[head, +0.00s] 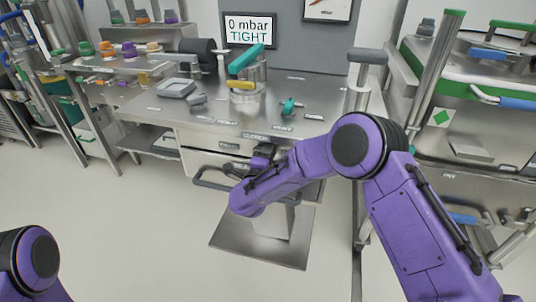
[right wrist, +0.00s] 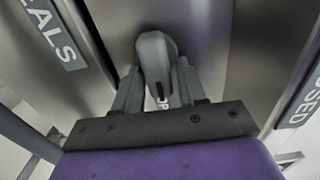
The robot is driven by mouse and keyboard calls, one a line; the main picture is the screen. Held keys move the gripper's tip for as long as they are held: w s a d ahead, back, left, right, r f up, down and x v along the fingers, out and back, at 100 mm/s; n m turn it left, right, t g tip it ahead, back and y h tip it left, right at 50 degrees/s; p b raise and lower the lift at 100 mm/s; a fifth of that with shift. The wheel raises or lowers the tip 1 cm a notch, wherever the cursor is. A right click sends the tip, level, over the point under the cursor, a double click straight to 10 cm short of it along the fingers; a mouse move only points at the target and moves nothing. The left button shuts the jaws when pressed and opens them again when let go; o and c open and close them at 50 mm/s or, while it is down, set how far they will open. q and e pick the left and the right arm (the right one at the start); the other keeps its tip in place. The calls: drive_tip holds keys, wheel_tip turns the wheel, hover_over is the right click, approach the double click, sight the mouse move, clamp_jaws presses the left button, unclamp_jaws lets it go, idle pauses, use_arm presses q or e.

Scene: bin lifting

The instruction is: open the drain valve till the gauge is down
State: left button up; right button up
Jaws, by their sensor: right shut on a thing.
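The gauge screen (head: 250,29) at the back of the bench reads "0 mbar TIGHT". My right gripper (head: 264,152) is at the bench's front edge, partly hidden by my own arm. In the right wrist view it is shut on a grey handle (right wrist: 155,55), which stands between the two fingers against a metal front. The handle may be the drain valve's, but its label is mostly hidden. Labels ending in "EALS" (right wrist: 60,42) and "SED" (right wrist: 302,104) flank it. My left gripper is out of view.
On the steel bench (head: 310,90) stand a metal vessel with a teal bar (head: 246,60), a yellow part (head: 240,85), a small teal fitting (head: 288,106) and a grey scale-like box (head: 175,89). A drawer handle (head: 212,182) juts out below. Carts with rails stand left and right.

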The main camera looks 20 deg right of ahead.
drive_tip(key=shift+a, duration=0.1)
drive_tip(key=o, duration=0.8)
drive_tip(key=shift+c, duration=0.2)
drive_tip(key=v, duration=1)
drive_tip(key=shift+s+a, duration=0.2)
drive_tip(key=shift+a, duration=0.05)
